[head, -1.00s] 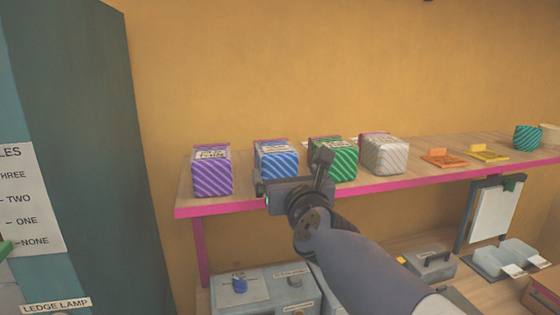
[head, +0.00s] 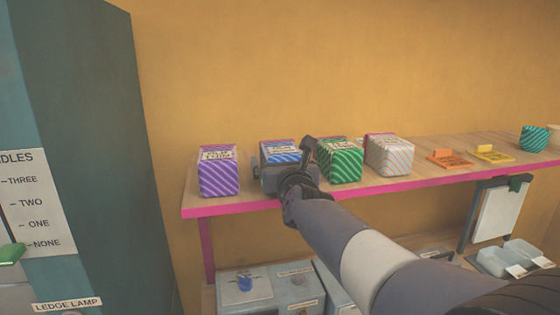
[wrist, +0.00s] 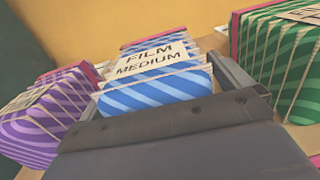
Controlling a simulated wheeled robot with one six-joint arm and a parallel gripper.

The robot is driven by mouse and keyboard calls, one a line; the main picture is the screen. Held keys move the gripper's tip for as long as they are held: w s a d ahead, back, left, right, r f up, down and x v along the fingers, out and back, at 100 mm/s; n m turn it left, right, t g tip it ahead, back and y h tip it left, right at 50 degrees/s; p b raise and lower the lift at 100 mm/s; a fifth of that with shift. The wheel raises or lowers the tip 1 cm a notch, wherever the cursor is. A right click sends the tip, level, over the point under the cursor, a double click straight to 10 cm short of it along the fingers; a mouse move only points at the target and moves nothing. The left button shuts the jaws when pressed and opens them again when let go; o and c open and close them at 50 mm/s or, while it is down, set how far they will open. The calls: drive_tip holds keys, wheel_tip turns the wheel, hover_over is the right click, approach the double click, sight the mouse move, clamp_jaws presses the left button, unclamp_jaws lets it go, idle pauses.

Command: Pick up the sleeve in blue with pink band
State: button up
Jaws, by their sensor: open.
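The blue striped sleeve (head: 280,147) with a pink band stands on the shelf, second from the left. In the wrist view the blue sleeve (wrist: 155,92) is straight ahead, with a string-tied "FILM MEDIUM" label on top and pink at its far edge. My gripper (head: 283,165) is open at the front of the sleeve and hides its lower front in the head view. In the wrist view one finger shows along the sleeve's right side, beside the green sleeve. The left finger is hard to make out. I cannot tell whether either finger touches the sleeve.
A purple striped sleeve (head: 218,174) stands to the left, and a green striped sleeve (head: 341,162) stands close on the right. A white striped sleeve (head: 390,156) is further right. The pink-edged shelf (head: 440,181) also bears orange and yellow trays. Grey boxes are below.

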drive_tip(key=c, duration=1.2)
drive_tip(key=shift+c, duration=0.2)
drive_tip(key=shift+r, duration=0.1)
